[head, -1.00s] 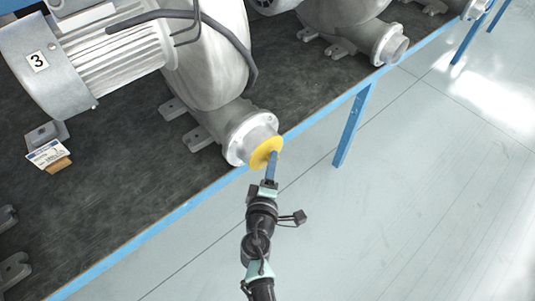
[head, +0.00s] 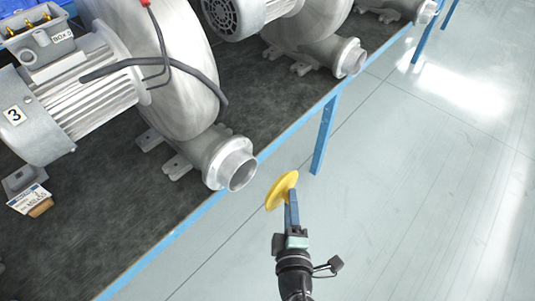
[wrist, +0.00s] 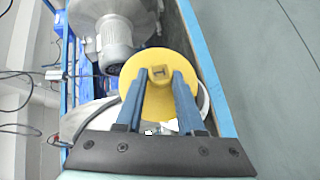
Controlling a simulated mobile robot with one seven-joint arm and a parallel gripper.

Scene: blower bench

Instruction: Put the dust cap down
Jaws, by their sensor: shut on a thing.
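The dust cap (head: 279,190) is a round yellow disc. My gripper (head: 291,200) is shut on it and holds it in the air, off the bench edge, to the right of blower 3's open outlet (head: 238,168). The cap and the outlet are apart. In the wrist view the cap (wrist: 158,62) faces me, with its small raised tab (wrist: 160,73) between the blue fingers of my gripper (wrist: 160,82). The cap hides most of the blower behind it there.
The dark bench top (head: 100,205) has a blue edge and bare room in front of blower 3 (head: 85,90). A tag on a small block (head: 30,200) lies at the left. More blowers (head: 325,50) stand farther along. Open floor (head: 400,200) is at the right.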

